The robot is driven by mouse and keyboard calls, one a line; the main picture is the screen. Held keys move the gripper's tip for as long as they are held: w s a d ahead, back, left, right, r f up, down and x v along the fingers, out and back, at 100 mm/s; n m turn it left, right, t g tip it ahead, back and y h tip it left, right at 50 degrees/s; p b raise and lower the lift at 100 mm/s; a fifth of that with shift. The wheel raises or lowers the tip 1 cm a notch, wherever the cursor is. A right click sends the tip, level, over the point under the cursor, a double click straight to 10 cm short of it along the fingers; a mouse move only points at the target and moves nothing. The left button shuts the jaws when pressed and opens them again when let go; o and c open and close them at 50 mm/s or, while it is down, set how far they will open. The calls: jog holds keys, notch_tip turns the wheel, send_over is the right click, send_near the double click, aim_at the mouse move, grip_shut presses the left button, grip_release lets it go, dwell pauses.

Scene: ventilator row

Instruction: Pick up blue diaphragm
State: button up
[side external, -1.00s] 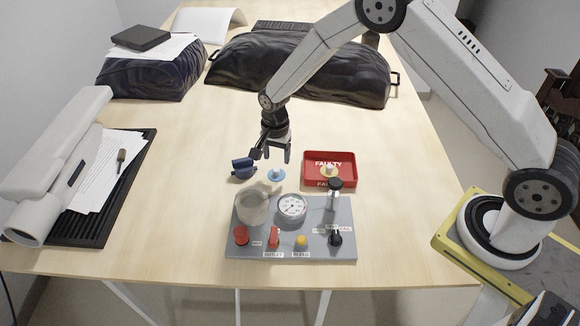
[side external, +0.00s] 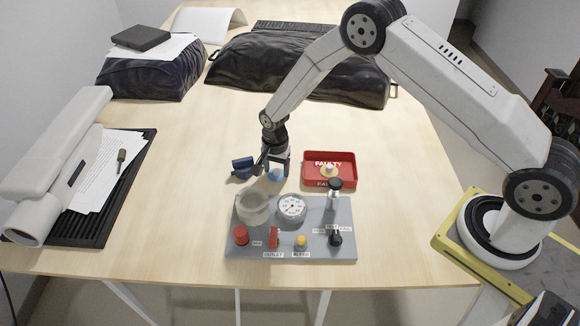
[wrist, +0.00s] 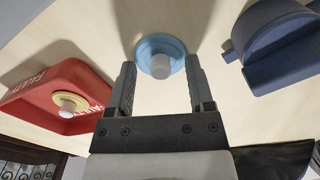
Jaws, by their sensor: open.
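The blue diaphragm (wrist: 161,55) is a light blue disc with a pale knob, lying on the table. In the side view the blue diaphragm (side external: 276,174) is partly hidden behind my gripper's fingers. My gripper (side external: 271,171) is open and points down just over the disc. In the wrist view my gripper (wrist: 160,72) has its two fingers apart, one on each side of the disc's near part, with nothing held. I cannot tell whether the fingers touch the table.
A red tray marked FAULTY (side external: 344,182) holds a yellowish disc with a pale knob (wrist: 67,106). A dark blue part (side external: 243,168) lies close on the left. A grey panel (side external: 300,246) with gauge, clear cup and knobs stands in front. Black bags lie behind.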

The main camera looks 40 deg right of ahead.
aim_at(276, 170)
dwell(0.4)
grip_shut()
jog(key=shift+r, duration=0.15)
notch_tip(276, 170, up, 10)
dwell(0.8)
jog(key=shift+a, duration=0.1)
dwell(0.4)
jog(key=s+a+r, duration=0.1)
jog(key=s+a, duration=0.2)
jog(key=a, duration=0.3)
jog(key=s+a+r, duration=0.2)
jog(key=s+a, duration=0.1)
jog(key=a, duration=0.4)
jog(key=shift+s+a+r, duration=0.15)
jog(key=shift+s+r, duration=0.05)
jog(key=shift+r, duration=0.1)
